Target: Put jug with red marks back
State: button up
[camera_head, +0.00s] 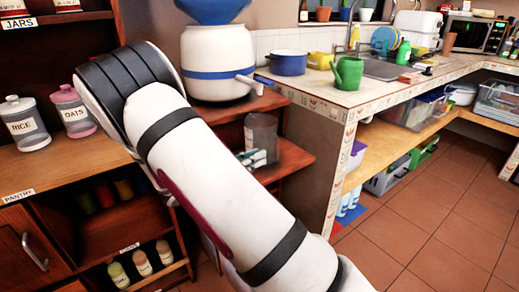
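A clear greyish jug (262,131) stands upright on the wooden side shelf, below the white water dispenser. I cannot make out red marks on it at this size. My white arm crosses the middle of the head view and hides most of the area left of the jug. A small dark and pale green part, which looks like the tip of my gripper (256,158), shows from behind the arm at the jug's lower left. Whether it touches the jug, and whether its fingers are open or shut, I cannot tell.
The white dispenser (218,62) stands above the jug. Rice (24,124) and oats (73,112) jars stand on the pantry shelf at left. A blue pot (288,63) and green watering can (347,73) are on the tiled counter. The floor (420,235) at right is clear.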

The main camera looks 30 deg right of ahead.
aim_at(277, 150)
jog(key=d, duration=0.3)
jog(key=shift+d+b, duration=0.3)
jog(key=d+b, duration=0.1)
jog(key=d, duration=0.4)
jog(key=shift+s+d+f+b, duration=0.1)
jog(key=shift+f+b, duration=0.1)
jog(key=shift+b, duration=0.2)
grip_shut()
